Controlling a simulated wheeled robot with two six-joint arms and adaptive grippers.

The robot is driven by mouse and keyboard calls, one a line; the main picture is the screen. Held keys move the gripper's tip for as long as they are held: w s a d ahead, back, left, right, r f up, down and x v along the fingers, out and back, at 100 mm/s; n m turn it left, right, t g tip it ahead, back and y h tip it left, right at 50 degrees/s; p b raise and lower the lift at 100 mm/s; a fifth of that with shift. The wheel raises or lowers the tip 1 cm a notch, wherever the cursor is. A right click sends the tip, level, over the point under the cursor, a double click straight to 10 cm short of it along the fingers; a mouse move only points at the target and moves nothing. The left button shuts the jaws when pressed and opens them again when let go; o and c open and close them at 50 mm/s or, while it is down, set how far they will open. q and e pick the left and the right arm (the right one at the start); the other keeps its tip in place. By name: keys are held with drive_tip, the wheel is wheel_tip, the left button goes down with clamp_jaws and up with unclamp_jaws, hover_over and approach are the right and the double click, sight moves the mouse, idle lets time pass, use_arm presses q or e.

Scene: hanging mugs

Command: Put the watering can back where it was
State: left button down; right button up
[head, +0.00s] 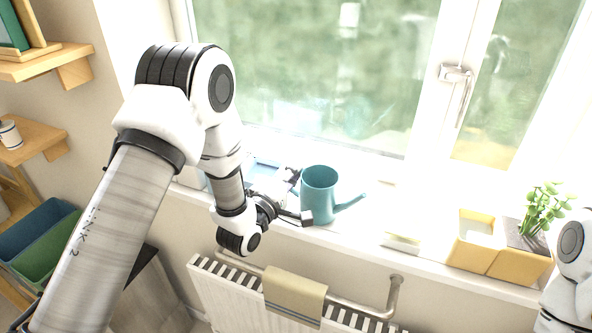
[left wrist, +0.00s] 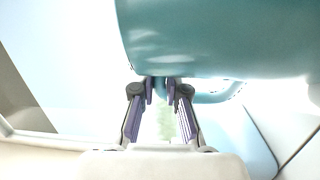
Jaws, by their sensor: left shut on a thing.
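The teal watering can (head: 319,197) is upright at the window sill, with its spout pointing right. I cannot tell whether its base touches the sill. My left gripper (head: 297,197) is at its left side and shut on its handle. In the left wrist view, the can's body (left wrist: 225,40) fills the top, and my fingertips (left wrist: 160,90) are close together at the handle just below it. Part of the handle loop (left wrist: 220,97) shows right of the fingers. My right gripper is out of view; only part of that arm shows at the right edge.
The white sill (head: 365,225) runs below the window. A small pale block (head: 400,243), yellow boxes (head: 470,240) and a plant (head: 540,208) stand to the right. A blue-framed item (head: 262,170) lies behind my gripper. A radiator with a towel (head: 294,296) is below.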

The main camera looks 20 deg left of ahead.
use_arm(q)
drive_tip(key=shift+f+b, duration=0.3)
drive_tip(key=shift+b, duration=0.05)
drive_tip(key=c, duration=1.1)
unclamp_jaws()
drive_tip(key=shift+s, duration=0.1)
drive_tip(key=o, duration=0.3)
drive_tip(key=v, duration=1.2)
drive_tip(key=shift+f, duration=0.1)
